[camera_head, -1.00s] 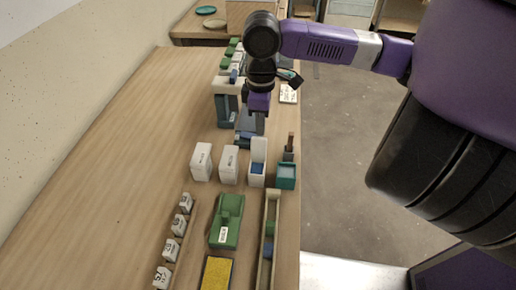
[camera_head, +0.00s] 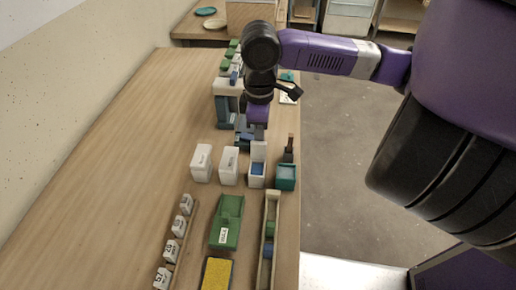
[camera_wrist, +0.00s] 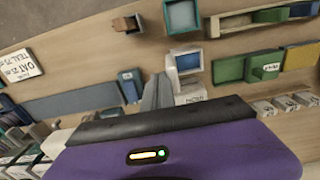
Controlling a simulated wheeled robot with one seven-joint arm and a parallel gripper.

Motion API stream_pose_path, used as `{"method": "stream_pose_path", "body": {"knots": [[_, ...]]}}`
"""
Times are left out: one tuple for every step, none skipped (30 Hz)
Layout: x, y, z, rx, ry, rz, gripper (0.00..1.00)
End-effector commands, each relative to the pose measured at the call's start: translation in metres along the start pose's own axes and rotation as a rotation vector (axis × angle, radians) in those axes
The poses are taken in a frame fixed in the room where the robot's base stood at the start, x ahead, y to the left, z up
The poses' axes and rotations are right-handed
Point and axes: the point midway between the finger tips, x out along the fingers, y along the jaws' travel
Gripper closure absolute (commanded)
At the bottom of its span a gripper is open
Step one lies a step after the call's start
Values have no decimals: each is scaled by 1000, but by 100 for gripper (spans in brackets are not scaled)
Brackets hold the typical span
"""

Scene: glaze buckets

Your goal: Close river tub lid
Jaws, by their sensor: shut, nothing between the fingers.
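A row of white tubs stands across the table. The left tub (camera_head: 202,163) and the middle tub (camera_head: 229,166) look closed. The right white tub (camera_head: 256,178) stands open, with its lid upright at the back and blue showing inside. In the wrist view the open tub (camera_wrist: 187,62) is just right of my fingertips. Its label is too blurred to read, so I cannot confirm which tub is river. My gripper (camera_head: 250,141) points down just behind the open tub, shut and empty. In the wrist view its grey fingers (camera_wrist: 158,92) are together; contact with the lid cannot be told.
A teal open box (camera_head: 285,178) stands right of the open tub, near the table edge. A green block (camera_head: 227,222), a yellow pad (camera_head: 217,273) and a narrow tray (camera_head: 263,262) lie in front. A white-topped stand (camera_head: 222,88) is behind. The table's left side is clear.

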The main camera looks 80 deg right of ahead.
Motion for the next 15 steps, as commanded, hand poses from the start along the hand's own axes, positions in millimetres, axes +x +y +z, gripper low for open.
{"method": "stream_pose_path", "body": {"knots": [[0, -2, 0, -1, 0, -1, 100], [0, -3, 0, -1, 0, 0, 100], [0, -5, 0, -1, -1, 0, 100], [0, -6, 0, 0, -1, 0, 100], [0, -7, 0, 0, -1, 0, 100], [0, -8, 0, 0, 0, 0, 100], [0, -9, 0, -1, 0, 0, 100], [0, -10, 0, -1, 0, 0, 100], [0, -12, 0, -1, 0, 0, 100], [0, -13, 0, -1, 0, 0, 100], [0, -14, 0, -1, 0, 0, 100], [0, -15, 0, -1, 0, 0, 100], [0, -16, 0, -1, 0, 0, 100], [0, -18, 0, 0, 0, 0, 100], [0, -19, 0, 0, 0, 0, 100]]}}
